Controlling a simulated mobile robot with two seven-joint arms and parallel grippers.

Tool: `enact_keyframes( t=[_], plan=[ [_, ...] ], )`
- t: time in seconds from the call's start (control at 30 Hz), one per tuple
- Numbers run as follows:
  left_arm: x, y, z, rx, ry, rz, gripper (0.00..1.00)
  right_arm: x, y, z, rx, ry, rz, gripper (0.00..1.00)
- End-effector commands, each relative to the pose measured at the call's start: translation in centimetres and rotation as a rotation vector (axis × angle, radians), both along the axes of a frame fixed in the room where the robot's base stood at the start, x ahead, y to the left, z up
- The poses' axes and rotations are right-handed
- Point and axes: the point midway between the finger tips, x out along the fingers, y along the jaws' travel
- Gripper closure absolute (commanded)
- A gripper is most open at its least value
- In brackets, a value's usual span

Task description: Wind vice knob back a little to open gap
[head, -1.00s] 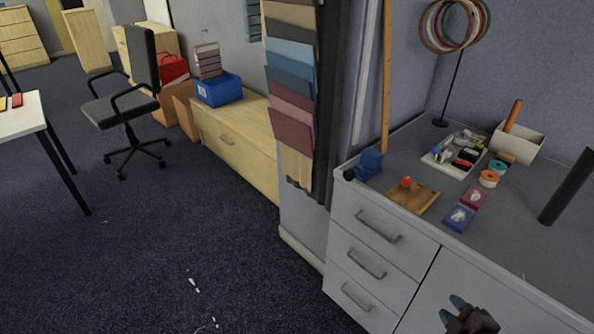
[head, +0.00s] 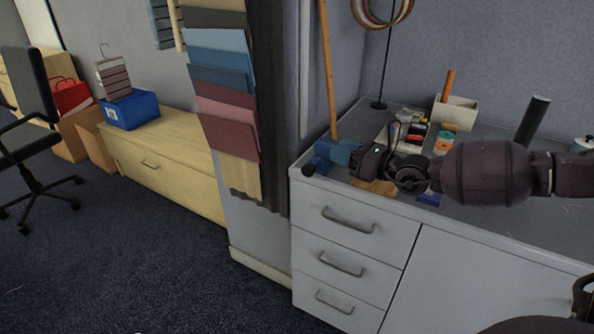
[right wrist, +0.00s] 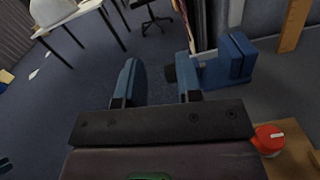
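The small blue vice (head: 323,156) stands at the near left corner of the grey cabinet top, partly covered by my gripper in the head view. Its black knob (head: 308,170) sticks out past the left edge. In the right wrist view the vice (right wrist: 232,60) is right of the fingers and its knob (right wrist: 170,72) shows beside the right finger, inside the gap. My right gripper (head: 342,153) is at the vice. In the wrist view its blue fingers (right wrist: 157,68) are apart with nothing clamped; contact with the knob cannot be told. My left gripper is not in view.
A wooden board (head: 376,187) lies by the vice, mostly hidden by my arm; a red knob (right wrist: 268,138) sits on it. A wooden stick (head: 327,75) stands behind. A tray of small items, spools (head: 446,137) and a holder (head: 457,112) are further back.

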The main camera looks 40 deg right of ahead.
Motion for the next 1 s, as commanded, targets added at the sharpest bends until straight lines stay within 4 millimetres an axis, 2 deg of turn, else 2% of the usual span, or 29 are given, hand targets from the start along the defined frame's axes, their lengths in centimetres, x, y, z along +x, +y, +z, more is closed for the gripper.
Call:
enact_keyframes(
  t=[0.17, 0.27, 0.47, 0.73, 1.0],
  plan=[
    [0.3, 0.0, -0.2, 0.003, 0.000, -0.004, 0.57, 1.1, 0.4, 0.7, -0.105, -0.032, 0.044, 0.67],
    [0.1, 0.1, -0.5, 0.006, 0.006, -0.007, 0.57, 1.1, 0.4, 0.2, -0.112, -0.033, 0.047, 0.67],
    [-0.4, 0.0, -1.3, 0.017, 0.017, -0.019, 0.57, 1.1, 0.4, -2.9, -0.109, -0.026, 0.046, 0.67],
    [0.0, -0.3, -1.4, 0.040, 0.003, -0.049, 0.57, 1.1, 0.4, -7.8, -0.107, -0.026, 0.045, 0.67],
    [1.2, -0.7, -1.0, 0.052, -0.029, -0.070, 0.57, 4.4, 1.8, -7.3, -0.107, -0.034, 0.045, 0.67]
  ],
)
